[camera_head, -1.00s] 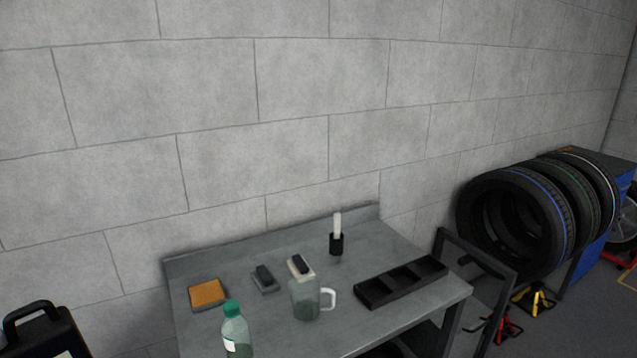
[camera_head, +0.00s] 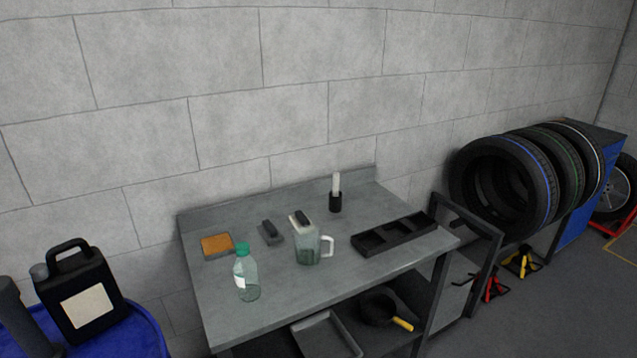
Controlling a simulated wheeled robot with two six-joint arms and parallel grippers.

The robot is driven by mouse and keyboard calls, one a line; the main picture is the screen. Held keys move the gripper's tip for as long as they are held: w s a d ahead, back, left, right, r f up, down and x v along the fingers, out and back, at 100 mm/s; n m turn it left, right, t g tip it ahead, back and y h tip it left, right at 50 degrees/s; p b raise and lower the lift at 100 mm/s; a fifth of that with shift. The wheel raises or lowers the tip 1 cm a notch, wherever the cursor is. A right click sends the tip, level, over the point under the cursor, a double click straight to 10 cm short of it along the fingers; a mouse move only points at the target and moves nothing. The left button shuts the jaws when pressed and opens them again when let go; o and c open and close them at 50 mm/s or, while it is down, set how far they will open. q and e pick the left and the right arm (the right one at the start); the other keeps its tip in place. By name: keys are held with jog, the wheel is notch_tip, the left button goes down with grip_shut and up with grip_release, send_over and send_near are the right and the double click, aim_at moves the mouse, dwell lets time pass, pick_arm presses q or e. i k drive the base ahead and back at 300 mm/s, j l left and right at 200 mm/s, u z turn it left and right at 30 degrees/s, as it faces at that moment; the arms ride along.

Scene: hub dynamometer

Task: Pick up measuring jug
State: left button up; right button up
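The measuring jug (camera_head: 307,245) is a clear, greenish-grey vessel with a white handle on its right side. It stands upright on the grey metal workbench (camera_head: 240,310), near the middle of the top. A small block with a dark top sits just behind it and is partly covered by its rim. Neither of my grippers shows in the head view.
A clear bottle with a green cap (camera_head: 246,274) stands left of the jug. A black compartment tray (camera_head: 395,235) lies to its right. An orange pad (camera_head: 217,245), a dark block (camera_head: 271,232) and a black holder (camera_head: 335,201) are behind.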

aim_at(315, 247)
jog(key=i+l+u, duration=0.4)
jog(key=i+l, duration=0.3)
